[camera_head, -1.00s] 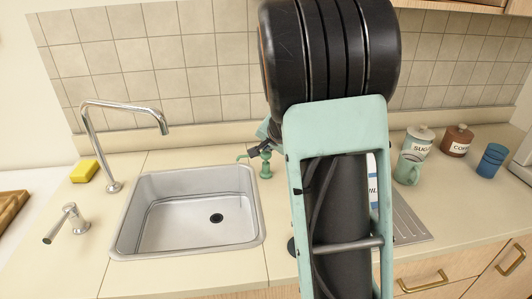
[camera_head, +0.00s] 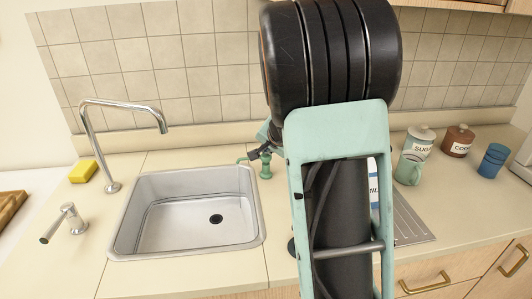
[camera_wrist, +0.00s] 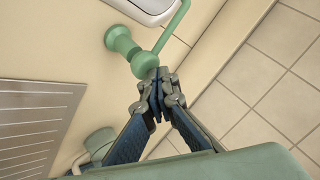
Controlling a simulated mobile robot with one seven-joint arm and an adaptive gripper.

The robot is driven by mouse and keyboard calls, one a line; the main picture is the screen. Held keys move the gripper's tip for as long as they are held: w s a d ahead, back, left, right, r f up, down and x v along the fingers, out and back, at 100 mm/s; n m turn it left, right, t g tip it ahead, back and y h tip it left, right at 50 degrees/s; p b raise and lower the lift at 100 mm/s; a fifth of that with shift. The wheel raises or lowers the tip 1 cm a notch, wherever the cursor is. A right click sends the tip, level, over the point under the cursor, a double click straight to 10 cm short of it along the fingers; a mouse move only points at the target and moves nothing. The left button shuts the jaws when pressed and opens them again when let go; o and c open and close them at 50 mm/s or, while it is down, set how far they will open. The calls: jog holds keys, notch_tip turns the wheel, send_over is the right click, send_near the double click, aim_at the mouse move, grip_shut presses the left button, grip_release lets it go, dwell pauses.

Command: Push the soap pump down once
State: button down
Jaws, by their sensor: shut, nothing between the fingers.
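The green soap pump (camera_head: 266,168) stands on the counter at the back right corner of the sink. In the wrist view the soap pump (camera_wrist: 120,42) shows its round base, its head and a long thin spout pointing up and right. My gripper (camera_wrist: 157,84) is shut and empty, its fingertips right at the edge of the pump's head. I cannot tell whether they touch it. In the head view my gripper (camera_head: 258,151) is small beside the pump's top, and my arm hides much of what lies to the right.
The steel sink (camera_head: 150,240) is empty, with a chrome tap (camera_head: 92,140), a chrome lever fitting (camera_head: 70,218) and a yellow sponge (camera_head: 83,171) to its left. A green mug (camera_head: 408,170), sugar jar (camera_head: 420,139), brown canister (camera_head: 458,139) and blue cups (camera_head: 492,160) stand at right. The tiled wall is close behind.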

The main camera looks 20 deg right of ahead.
jog(key=shift+f, duration=0.1)
dwell(0.3)
jog(key=shift+r+p, duration=1.25)
jog(key=shift+r, duration=0.15)
jog(key=shift+r, duration=0.1)
notch_tip(320, 180, up, 5)
jog(key=p, duration=0.4)
